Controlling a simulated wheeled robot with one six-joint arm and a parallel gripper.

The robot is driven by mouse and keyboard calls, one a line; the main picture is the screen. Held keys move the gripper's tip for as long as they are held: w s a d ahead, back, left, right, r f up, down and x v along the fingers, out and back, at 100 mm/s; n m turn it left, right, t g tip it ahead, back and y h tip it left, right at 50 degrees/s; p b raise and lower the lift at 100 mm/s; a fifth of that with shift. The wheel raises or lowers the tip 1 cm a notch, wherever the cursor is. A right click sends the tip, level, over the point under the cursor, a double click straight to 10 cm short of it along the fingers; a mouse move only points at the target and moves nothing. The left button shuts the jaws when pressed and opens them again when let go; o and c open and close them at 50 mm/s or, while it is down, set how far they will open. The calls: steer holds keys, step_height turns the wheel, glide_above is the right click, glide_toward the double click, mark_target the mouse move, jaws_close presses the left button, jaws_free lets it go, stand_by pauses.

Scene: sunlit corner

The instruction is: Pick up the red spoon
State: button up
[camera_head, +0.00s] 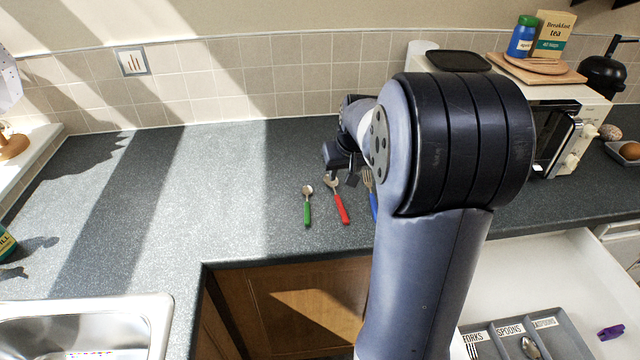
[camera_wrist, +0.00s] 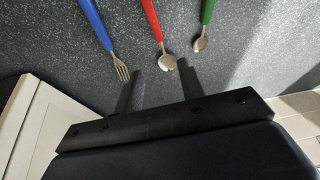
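The red spoon (camera_head: 341,208) lies on the grey counter between a green spoon (camera_head: 307,207) and a blue fork (camera_head: 373,205), which my arm partly hides. In the wrist view the red spoon (camera_wrist: 153,20) has its metal bowl close to the fingertips, with its red handle running up out of the picture. My gripper (camera_wrist: 160,75) is open and empty, its two fingers apart, with the bowl of the red spoon just beyond the gap. I cannot tell its height above the counter. In the head view my gripper (camera_head: 341,178) is at the spoons' far end.
The blue fork (camera_wrist: 102,30) and green spoon (camera_wrist: 205,20) lie close on either side. A microwave (camera_head: 560,125) stands at right. An open drawer (camera_head: 590,270) holds a cutlery tray (camera_head: 570,340).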

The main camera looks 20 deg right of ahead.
glide_toward(337, 196)
steer(key=shift+w+d+f, duration=0.2)
steer(key=shift+w+f, duration=0.55)
steer(key=shift+f, duration=0.2)
steer(key=shift+s+p+x, duration=0.15)
steer(key=shift+p+x, duration=0.25)
steer(key=shift+x, duration=0.9)
steer(key=shift+s+p+x, duration=0.1)
steer(key=shift+p+x, duration=0.3)
steer(key=shift+x, duration=0.9)
steer(key=shift+a+f, duration=0.1)
steer(key=shift+a, duration=0.05)
steer(key=shift+c, duration=0.5)
jaws_close()
